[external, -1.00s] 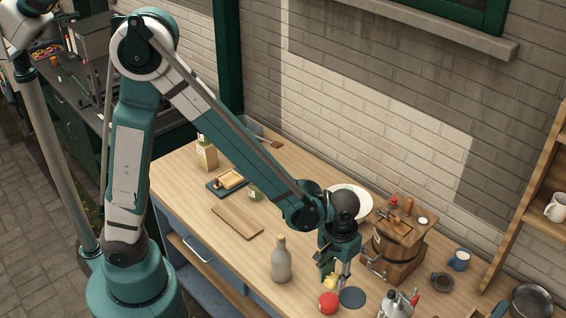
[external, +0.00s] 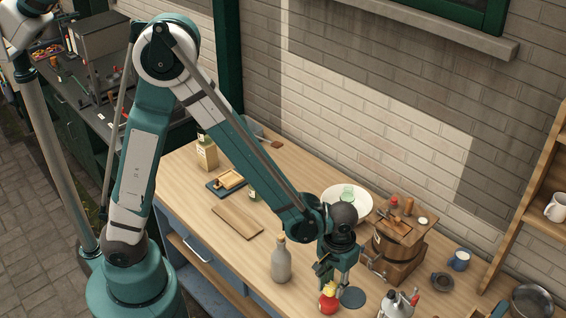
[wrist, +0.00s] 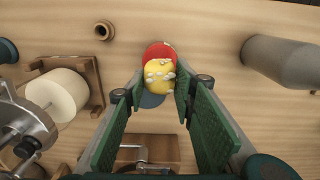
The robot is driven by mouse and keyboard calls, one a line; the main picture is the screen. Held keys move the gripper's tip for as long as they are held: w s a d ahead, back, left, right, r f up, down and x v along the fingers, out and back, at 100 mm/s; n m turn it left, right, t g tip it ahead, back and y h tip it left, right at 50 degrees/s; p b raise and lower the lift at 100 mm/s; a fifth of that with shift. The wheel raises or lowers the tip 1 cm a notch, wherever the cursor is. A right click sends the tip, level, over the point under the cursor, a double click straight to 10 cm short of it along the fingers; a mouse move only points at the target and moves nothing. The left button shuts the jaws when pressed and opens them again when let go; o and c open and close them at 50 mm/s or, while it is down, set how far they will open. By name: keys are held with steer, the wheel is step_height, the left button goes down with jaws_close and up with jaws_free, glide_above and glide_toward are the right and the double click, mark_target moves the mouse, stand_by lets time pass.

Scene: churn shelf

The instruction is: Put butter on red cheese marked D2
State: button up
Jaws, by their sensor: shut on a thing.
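My gripper (external: 336,284) is shut on a yellow lump of butter (wrist: 160,77), which has pale flecks on it. The butter also shows in the external view (external: 330,288), low between the fingertips. The red cheese (external: 328,304) is a round red piece on the table, directly below or touching the butter; I cannot tell whether they touch. In the wrist view the red cheese (wrist: 158,50) shows just beyond the butter and is partly hidden by it. No D2 mark is readable.
A dark round disc (external: 352,297) lies beside the cheese. A grey bottle (external: 281,262) stands to the left, a wooden churn (external: 394,248) to the right, and a metal pot (external: 396,306) near the front.

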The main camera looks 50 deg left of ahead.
mark_target(332, 291)
steer(key=shift+f, duration=1.65)
steer(key=shift+f, duration=0.15)
steer(key=o, duration=0.9)
steer(key=shift+r, duration=0.2)
steer(key=shift+r, duration=6)
